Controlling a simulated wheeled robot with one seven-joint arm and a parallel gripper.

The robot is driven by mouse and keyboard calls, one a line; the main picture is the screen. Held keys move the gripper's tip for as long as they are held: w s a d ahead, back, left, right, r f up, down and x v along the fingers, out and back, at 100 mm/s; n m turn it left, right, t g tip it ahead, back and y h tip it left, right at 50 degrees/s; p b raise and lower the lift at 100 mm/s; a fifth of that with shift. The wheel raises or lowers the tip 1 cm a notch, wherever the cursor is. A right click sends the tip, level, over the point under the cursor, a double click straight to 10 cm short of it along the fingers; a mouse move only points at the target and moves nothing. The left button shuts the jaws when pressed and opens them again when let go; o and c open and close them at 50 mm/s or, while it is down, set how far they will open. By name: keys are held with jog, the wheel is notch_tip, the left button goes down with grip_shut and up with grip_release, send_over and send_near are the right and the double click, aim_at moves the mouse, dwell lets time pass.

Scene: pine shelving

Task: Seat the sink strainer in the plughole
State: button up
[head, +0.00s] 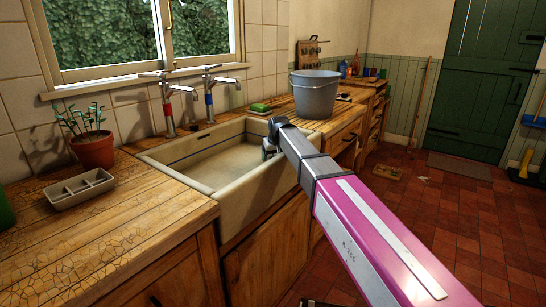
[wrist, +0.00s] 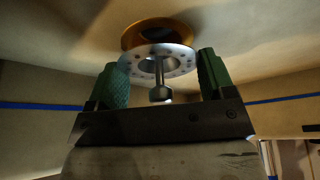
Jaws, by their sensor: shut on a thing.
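The sink strainer (wrist: 180,60) is a silver disc with small holes and a knob on a stem; it shows in the wrist view. My gripper (wrist: 163,72) is shut on the strainer, with a green ridged pad on each side. The plughole (wrist: 157,33) has a copper-coloured rim and lies just beyond the disc, which overlaps its near part. I cannot tell whether they touch. In the head view my arm reaches over the front rim of the cream sink (head: 262,183); the strainer and plughole are hidden there.
Two taps with red (head: 168,110) and blue (head: 209,98) bands stand behind the sink. A grey bucket (head: 315,95) and a green sponge (head: 260,107) are on the right counter. A plant pot (head: 93,150) and a divided tray (head: 80,189) are on the left.

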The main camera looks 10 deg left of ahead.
jog(key=shift+f, duration=0.45)
jog(key=o, duration=0.9)
jog(key=shift+r, duration=0.55)
notch_tip(320, 180, up, 3)
jog(key=shift+f, duration=0.15)
jog(key=s+a+r, duration=0.1)
jog(key=s+r, duration=0.1)
jog(key=s, duration=0.1)
jog(key=s+a+r, duration=0.2)
jog(key=s, duration=0.2)
jog(key=s+a+r, duration=0.2)
jog(key=s+r, duration=0.1)
jog(key=shift+s+a+r, duration=0.1)
jog(key=shift+s+a, duration=0.05)
jog(key=shift+a, duration=0.1)
